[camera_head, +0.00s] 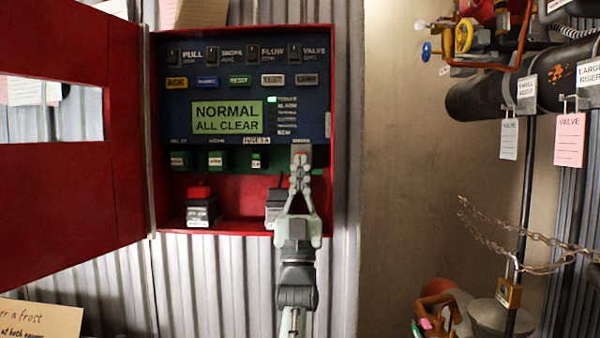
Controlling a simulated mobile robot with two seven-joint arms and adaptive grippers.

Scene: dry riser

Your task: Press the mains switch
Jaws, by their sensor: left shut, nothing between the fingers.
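The red panel cabinet (339,120) hangs open on the corrugated wall. A small grey switch unit (307,149) sits at the right end of the lower row, under a label too small to read. It appears to be the mains switch. My left gripper (300,162) is shut and empty, pointing up, with its fingertips over the front of this unit and hiding most of it. I cannot tell whether they touch it. The green display (227,117) reads NORMAL ALL CLEAR. One green light (272,99) is lit beside it. My right gripper is not in view.
Green modules (218,159) stand left of the switch. Two batteries (203,208) sit on the cabinet floor, the right one partly behind my gripper. The red door (60,190) swings out left. Pipes (487,94), tags and a chain (515,240) fill the right side.

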